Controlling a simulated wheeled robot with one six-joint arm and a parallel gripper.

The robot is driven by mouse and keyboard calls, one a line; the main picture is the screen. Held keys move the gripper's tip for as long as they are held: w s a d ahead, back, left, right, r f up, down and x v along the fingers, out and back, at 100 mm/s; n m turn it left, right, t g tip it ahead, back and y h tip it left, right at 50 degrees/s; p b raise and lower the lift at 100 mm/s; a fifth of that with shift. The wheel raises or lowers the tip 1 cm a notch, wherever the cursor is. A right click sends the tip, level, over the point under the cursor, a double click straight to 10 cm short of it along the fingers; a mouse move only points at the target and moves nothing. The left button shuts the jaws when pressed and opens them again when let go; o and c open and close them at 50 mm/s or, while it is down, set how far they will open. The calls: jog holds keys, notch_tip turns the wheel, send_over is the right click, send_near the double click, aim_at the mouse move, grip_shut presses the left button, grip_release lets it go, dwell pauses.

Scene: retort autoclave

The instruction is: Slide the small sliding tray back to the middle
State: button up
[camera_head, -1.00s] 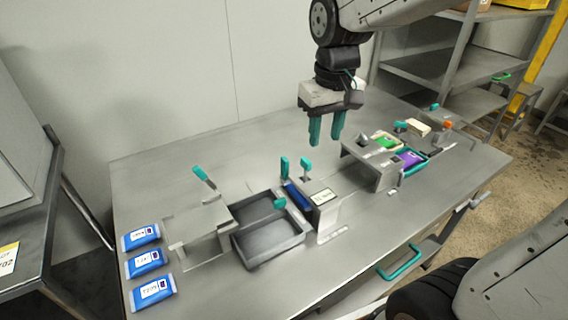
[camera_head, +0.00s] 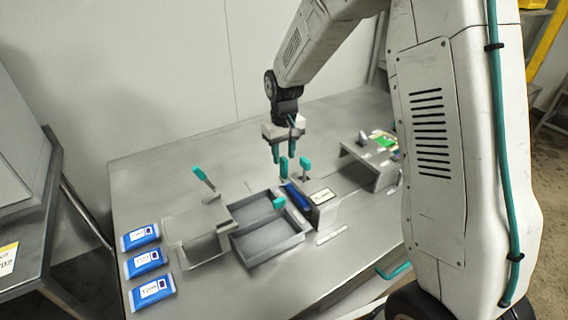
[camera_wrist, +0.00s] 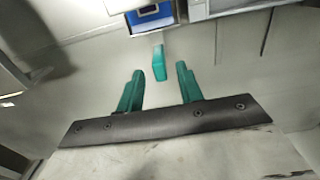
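A small narrow tray holding a blue pack (camera_head: 297,197) sits mid-table, beside a grey block with a white label. A teal upright handle (camera_head: 284,168) stands at its far end. In the wrist view the small tray (camera_wrist: 151,24) is at the top, with the blue pack inside and the teal handle (camera_wrist: 158,63) in front. My gripper (camera_head: 283,155) is open and empty, pointing down above the far side of this handle. In the wrist view the handle appears ahead of and between the two teal fingers (camera_wrist: 159,78); I see no contact.
A larger dark tray (camera_head: 268,252) lies left of the small tray, against a grey cover (camera_head: 190,230). Several blue packs (camera_head: 147,262) line the left edge. A grey bridge (camera_head: 375,165) stands right, partly behind my arm.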

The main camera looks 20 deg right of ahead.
aim_at(284, 158)
jog(key=shift+f, duration=2.05)
grip_shut()
jog(key=d, duration=0.4)
jog(key=w+d, duration=0.1)
jog(key=d, duration=0.3)
jog(key=w+d, duration=0.1)
jog(key=d, duration=0.3)
jog(key=shift+w+d, duration=0.15)
jog(key=shift+w, duration=0.05)
grip_release()
jog(key=shift+r, duration=0.1)
notch_tip(284, 158, up, 8)
jog(key=shift+f, duration=0.2)
